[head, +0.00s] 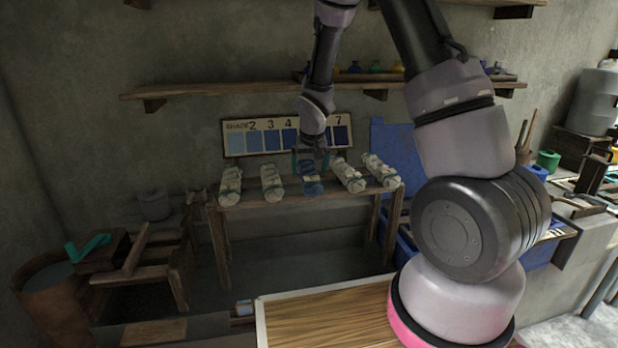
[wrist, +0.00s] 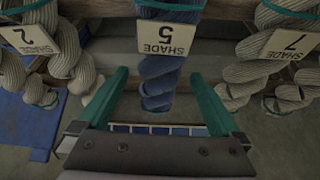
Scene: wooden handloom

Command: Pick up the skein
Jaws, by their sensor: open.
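Several skeins lie in a row on a wooden bench (head: 300,199). The middle one is a blue skein (head: 312,187); the others are pale. In the wrist view the blue skein (wrist: 163,72) carries a tag marked SHADE 5 (wrist: 166,38). My gripper (head: 311,163) is above the blue skein in the head view. In the wrist view my gripper (wrist: 160,85) is open, with one green finger on each side of the blue skein's lower part. I cannot tell whether the fingers touch it.
A shade chart (head: 250,140) hangs behind the bench. A wooden shelf (head: 230,88) runs above. A blue panel (head: 390,140) stands behind the bench at right.

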